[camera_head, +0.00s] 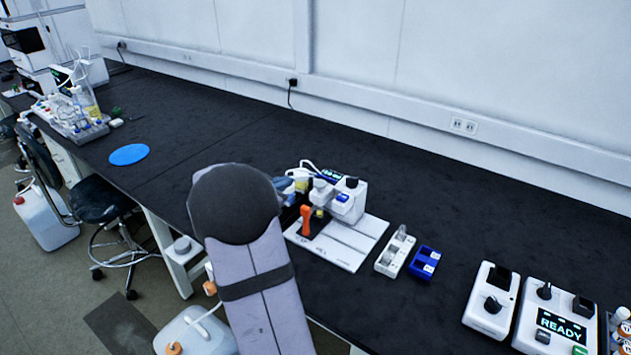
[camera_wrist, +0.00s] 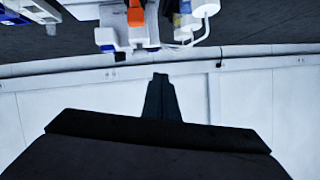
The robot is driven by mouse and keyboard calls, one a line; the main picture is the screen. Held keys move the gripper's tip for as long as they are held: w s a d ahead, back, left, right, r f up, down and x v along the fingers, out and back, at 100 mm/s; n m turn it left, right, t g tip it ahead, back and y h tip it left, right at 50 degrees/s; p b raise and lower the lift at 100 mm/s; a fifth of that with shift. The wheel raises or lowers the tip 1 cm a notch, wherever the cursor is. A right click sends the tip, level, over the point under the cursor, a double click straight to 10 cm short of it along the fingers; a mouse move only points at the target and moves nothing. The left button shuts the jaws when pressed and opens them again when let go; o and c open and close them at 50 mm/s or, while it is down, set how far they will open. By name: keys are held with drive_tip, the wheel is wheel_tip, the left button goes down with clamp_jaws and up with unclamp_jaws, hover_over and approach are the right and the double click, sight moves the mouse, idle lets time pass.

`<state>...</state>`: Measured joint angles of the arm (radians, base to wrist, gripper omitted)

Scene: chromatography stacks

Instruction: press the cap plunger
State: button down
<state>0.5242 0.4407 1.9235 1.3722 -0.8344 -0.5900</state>
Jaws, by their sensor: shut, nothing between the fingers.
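A white device (camera_head: 347,203) stands on a white base plate (camera_head: 345,250) on the black bench. It carries an orange upright part (camera_head: 306,220), a black knob on top and a blue part; I cannot tell which is the cap plunger. In the wrist view, which is upside down, the device (camera_wrist: 115,36) and its orange part (camera_wrist: 135,14) show at the top edge. My gripper (camera_wrist: 160,78) is shut and empty, and points at the wall strip below the device in that picture, apart from it. In the head view my arm hides the gripper and part of the device's left side.
Right of the plate stand a small white rack (camera_head: 395,250), a blue block (camera_head: 424,263), a white box (camera_head: 490,300) and a box reading READY (camera_head: 555,330). A blue disc (camera_head: 129,154) lies at left. The bench behind the device is clear up to the wall.

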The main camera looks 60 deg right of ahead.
drive_tip(key=shift+n+g+h, duration=0.4)
drive_tip(key=shift+g+h, duration=0.3)
drive_tip(key=shift+g, duration=0.1)
drive_tip(key=s+r, duration=0.1)
drive_tip(key=s+d+r, duration=0.1)
drive_tip(key=s, duration=0.1)
drive_tip(key=shift+r, duration=0.2)
drive_tip(key=p, duration=0.2)
hover_over(320, 186)
drive_tip(key=f, duration=0.3)
drive_tip(key=shift+w+a, duration=0.2)
drive_tip(key=shift+a, duration=0.2)
wheel_tip(320, 186, down, 2)
drive_tip(key=shift+w+a+f, duration=0.1)
drive_tip(key=shift+a+f, duration=0.05)
drive_tip(key=shift+f, duration=0.8)
